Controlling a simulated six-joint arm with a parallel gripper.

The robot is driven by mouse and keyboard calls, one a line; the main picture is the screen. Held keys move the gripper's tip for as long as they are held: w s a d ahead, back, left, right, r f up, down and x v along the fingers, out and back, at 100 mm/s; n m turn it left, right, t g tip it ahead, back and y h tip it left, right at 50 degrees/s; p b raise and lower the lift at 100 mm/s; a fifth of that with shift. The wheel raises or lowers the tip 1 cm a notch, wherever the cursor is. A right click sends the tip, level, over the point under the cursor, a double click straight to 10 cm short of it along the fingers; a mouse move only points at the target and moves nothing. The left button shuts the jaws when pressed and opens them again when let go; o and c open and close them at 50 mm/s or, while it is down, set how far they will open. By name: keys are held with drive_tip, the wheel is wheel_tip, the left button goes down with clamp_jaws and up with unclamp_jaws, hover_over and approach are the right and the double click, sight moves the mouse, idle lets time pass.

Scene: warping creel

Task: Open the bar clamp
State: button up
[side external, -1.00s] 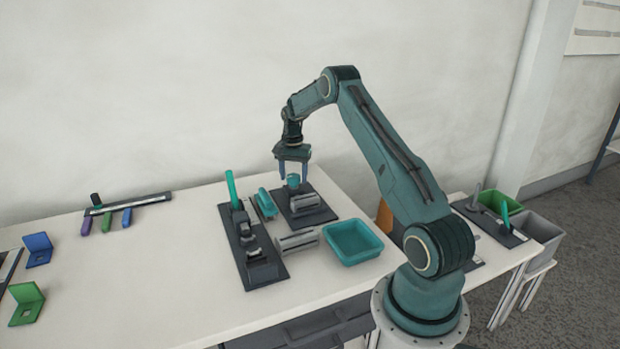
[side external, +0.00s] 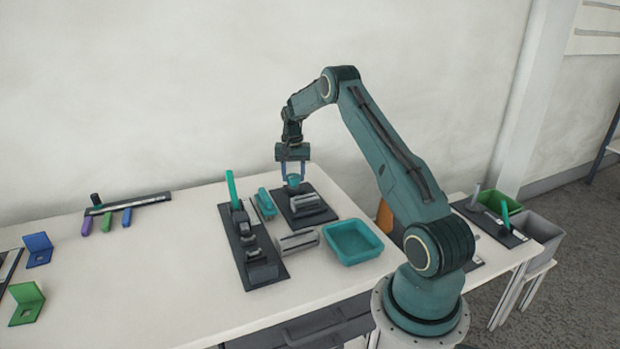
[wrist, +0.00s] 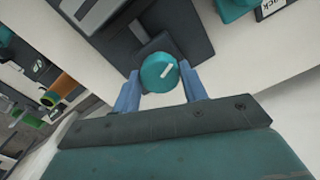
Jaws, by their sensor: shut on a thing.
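The bar clamp (side external: 308,203) appears to be the grey jawed device on a dark base plate near the back right of the table. A round teal knob (side external: 293,183) stands at its back end. My gripper (side external: 292,172) points down over the knob, with its blue fingers shut on it from two sides. In the wrist view the knob (wrist: 157,74) sits between both fingertips and shows a white index mark on its top. The fingers hide the knob's sides. I cannot tell how wide the clamp jaws stand.
A long dark fixture (side external: 245,243) with an upright teal lever stands to the left, with a teal-handled tool (side external: 266,203) beside it. A grey block (side external: 297,242) and a teal tray (side external: 352,243) lie in front.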

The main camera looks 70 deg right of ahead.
drive_tip(key=n, duration=0.4)
drive_tip(key=shift+n, duration=0.3)
drive_tip(key=n, duration=0.3)
drive_tip(key=shift+n, duration=0.4)
drive_tip(key=n, duration=0.8)
drive_tip(key=shift+r, duration=0.1)
drive_tip(key=n, duration=1.3)
drive_tip(key=shift+n, duration=0.3)
drive_tip(key=o, duration=1)
